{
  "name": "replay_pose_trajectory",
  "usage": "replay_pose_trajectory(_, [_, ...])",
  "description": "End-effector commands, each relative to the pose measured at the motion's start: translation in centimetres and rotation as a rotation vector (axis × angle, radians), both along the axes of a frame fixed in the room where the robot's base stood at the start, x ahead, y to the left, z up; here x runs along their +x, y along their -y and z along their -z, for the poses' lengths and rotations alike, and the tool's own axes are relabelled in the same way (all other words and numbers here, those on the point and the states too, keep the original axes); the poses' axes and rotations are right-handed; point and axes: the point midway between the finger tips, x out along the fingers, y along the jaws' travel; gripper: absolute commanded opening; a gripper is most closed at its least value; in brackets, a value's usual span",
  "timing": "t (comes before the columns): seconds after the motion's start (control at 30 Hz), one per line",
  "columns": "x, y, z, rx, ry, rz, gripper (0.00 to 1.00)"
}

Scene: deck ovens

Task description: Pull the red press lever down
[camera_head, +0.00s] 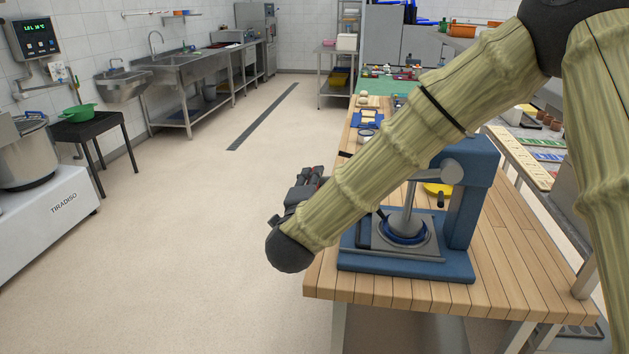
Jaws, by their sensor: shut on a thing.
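The blue press (458,212) stands on the near part of the wooden table. Its grey ram (408,205) reaches down to a round blue-rimmed piece on the press bed. My gripper (311,174) is left of the press, beyond my forearm, and partly hidden by it. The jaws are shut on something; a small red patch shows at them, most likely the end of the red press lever. The rest of the lever is hidden behind my arm, so its angle cannot be told.
The wooden table (515,290) carries the press, a yellow dish (436,189) behind it and small items farther back. A side rack with trays (520,165) stands at right. The floor (190,240) to the left is clear.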

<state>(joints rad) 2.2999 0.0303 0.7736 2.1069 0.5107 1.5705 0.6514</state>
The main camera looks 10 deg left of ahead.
Motion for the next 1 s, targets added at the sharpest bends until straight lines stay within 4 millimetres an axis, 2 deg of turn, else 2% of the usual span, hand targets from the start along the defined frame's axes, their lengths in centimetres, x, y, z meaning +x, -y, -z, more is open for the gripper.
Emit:
replay_pose_trajectory(0.03, [-0.25, -0.14, 0.74, -0.005, -0.013, -0.006, 0.00])
replay_pose_trajectory(0.2, [-0.30, -0.14, 0.90, -0.005, -0.015, -0.006, 0.00])
replay_pose_trajectory(0.23, [-0.31, -0.13, 0.92, -0.005, -0.016, -0.006, 0.26])
replay_pose_trajectory(0.33, [-0.33, -0.14, 0.99, -0.005, -0.017, -0.006, 0.45])
replay_pose_trajectory(0.37, [-0.32, -0.15, 0.99, -0.004, -0.017, -0.006, 0.48])
replay_pose_trajectory(0.87, [-0.16, 0.04, 0.44, -0.002, -0.008, -0.001, 0.48])
replay_pose_trajectory(1.0, [-0.69, 0.00, 0.42, -0.002, -0.008, -0.001, 0.48])
